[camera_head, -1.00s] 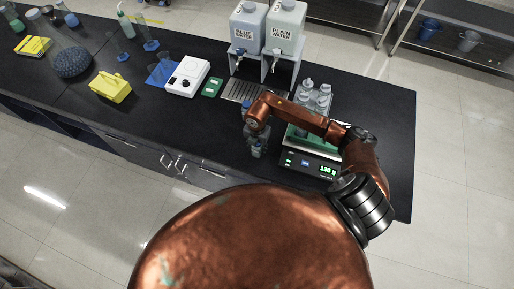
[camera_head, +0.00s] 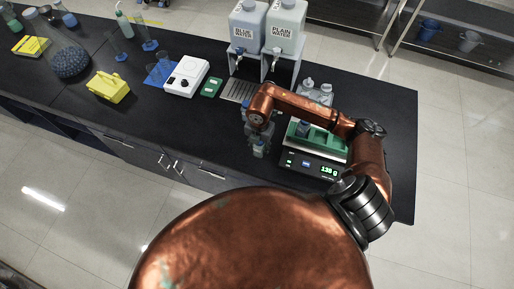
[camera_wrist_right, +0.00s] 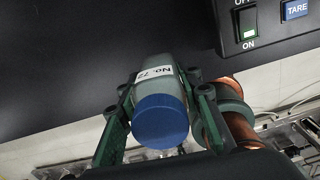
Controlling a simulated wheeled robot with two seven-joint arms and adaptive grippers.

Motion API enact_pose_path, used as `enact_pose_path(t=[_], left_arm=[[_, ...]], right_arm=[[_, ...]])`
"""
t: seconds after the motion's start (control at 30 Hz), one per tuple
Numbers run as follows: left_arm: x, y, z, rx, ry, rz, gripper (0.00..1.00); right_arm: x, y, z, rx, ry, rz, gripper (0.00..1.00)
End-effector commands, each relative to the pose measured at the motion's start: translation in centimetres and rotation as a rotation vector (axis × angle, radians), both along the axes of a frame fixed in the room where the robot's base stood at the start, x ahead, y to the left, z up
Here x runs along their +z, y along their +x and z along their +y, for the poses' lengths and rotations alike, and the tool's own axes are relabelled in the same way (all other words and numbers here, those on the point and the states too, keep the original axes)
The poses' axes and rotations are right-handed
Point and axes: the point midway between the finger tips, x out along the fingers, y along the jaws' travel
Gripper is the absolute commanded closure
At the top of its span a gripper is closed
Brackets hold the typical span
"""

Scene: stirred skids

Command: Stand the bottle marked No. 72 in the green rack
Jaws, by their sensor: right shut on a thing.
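The bottle marked No. 72 (camera_wrist_right: 157,78) has a pale grey body, a white label and a blue cap. It lies between the fingers of my right gripper (camera_wrist_right: 160,110), which is shut on it. In the head view the right gripper (camera_head: 258,137) is in front of the bench's dispenser area, left of the scale, and a pale bottle shape (camera_head: 259,150) shows at its tip. My left gripper is not in view.
Grey bottles (camera_head: 316,93) stand behind my right arm. Two water containers (camera_head: 265,22) stand on a dispenser behind the gripper. A white device (camera_head: 187,77), a green item (camera_head: 211,87) and a yellow box (camera_head: 108,88) are further left. The bench front edge is close to the gripper.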

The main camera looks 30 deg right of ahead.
Motion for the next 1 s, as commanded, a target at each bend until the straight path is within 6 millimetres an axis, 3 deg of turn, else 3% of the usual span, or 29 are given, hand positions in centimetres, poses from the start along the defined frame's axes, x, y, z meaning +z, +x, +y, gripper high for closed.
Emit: enact_pose_path(t=[0.1,0.3,0.5,0.83,1.0], left_arm=[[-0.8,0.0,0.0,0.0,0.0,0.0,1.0],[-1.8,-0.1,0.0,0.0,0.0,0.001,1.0],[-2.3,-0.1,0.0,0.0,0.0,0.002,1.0],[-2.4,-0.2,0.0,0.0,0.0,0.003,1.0],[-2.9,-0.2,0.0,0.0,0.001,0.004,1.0]], right_arm=[[2.7,-2.3,0.4,0.005,-0.002,-0.005,0.96],[4.6,-7.0,1.5,0.004,-0.001,-0.003,0.96],[6.0,-9.8,2.1,0.002,0.0,-0.001,0.96],[6.5,-10.7,2.3,0.018,0.0,-0.001,0.96],[6.2,-10.2,2.5,0.184,0.001,-0.001,0.96]])
